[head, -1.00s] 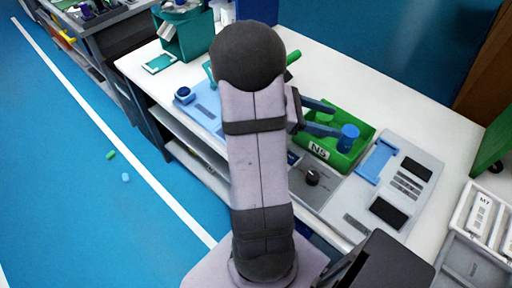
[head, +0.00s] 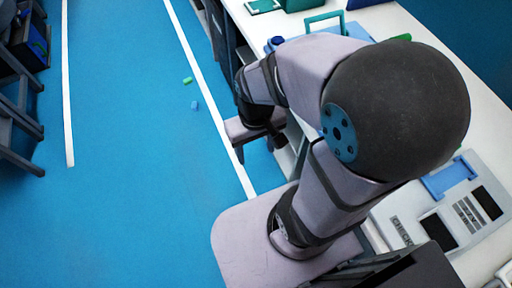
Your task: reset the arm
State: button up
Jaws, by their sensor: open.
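My arm is folded in the middle of the head view, with its large dark elbow in front of the white table (head: 480,110). Its forearm bends back to the left, and its wrist end hangs over the table's left edge. No held object is visible.
A grey panel (head: 408,228) with a blue handle (head: 450,178) and dark pads lies right of my arm. A blue cup (head: 275,43) and teal frame (head: 326,19) are farther back. A small green piece (head: 188,80) and blue piece (head: 194,105) lie on open floor.

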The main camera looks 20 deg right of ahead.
jog(key=shift+r, duration=0.1)
notch_tip(320, 180, up, 7)
jog(key=p, duration=0.7)
jog(key=shift+r, duration=0.1)
dwell(0.8)
